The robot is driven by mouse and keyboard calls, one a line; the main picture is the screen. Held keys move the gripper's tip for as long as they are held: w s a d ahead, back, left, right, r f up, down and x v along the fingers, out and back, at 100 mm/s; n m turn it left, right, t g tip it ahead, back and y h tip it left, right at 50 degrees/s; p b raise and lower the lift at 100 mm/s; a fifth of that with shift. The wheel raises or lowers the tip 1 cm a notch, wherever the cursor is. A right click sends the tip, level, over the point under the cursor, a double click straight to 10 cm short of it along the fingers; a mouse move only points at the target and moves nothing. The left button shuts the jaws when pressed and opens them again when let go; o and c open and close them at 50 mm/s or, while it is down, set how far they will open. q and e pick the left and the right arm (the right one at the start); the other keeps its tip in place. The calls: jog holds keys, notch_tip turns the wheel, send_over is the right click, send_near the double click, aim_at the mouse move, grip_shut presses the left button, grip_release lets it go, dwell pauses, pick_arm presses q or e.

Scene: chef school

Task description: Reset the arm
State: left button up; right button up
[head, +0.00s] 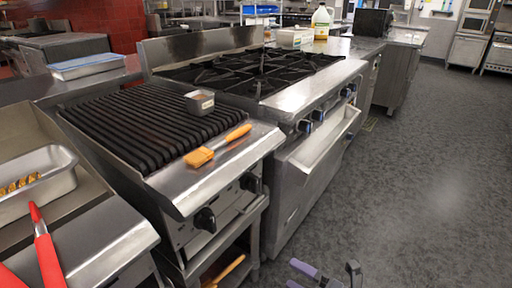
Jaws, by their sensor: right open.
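My right gripper (328,274) shows at the bottom edge, right of centre, over the grey floor. The rest of my right arm is mostly below the frame. My left gripper is not in view.
A ribbed grill (135,125) holds a small metal container (199,102). An orange brush (217,147) lies on its front ledge. A burner range (250,75) stands behind it. Red-handled tongs (46,250) and a metal pan (62,178) are at left. The floor (430,180) at right is clear.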

jog(key=s+d+f+m+g+h, duration=0.1)
jog(key=s+d+f+m+h, duration=0.4)
jog(key=f, duration=0.3)
jog(key=s+d+f+m+h, duration=0.3)
jog(key=s+f+m+h, duration=0.15)
jog(key=f+m, duration=0.3)
jog(key=s+d+f+m+g+h, duration=0.1)
jog(key=s+d+f+m+h, duration=0.2)
jog(key=s+f+m, duration=0.45)
jog(key=s+d+f+m+g+h, duration=0.1)
jog(key=s+f+m+g+h, duration=0.25)
jog(key=s, duration=0.95)
jog(key=s+d+f+m+g, duration=0.15)
jog(key=s+f+g, duration=0.35)
jog(key=s, duration=0.8)
pick_arm(q)
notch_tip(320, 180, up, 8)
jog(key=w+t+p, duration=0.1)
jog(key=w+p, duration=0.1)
jog(key=p, duration=0.6)
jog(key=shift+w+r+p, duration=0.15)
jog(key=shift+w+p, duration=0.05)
jog(key=shift+p, duration=0.1)
pick_arm(e)
notch_tip(320, 180, up, 9)
jog(key=shift+s+a+r+m+g+y, duration=0.2)
jog(key=shift+a+m+g+y, duration=0.1)
jog(key=shift+m+g, duration=0.1)
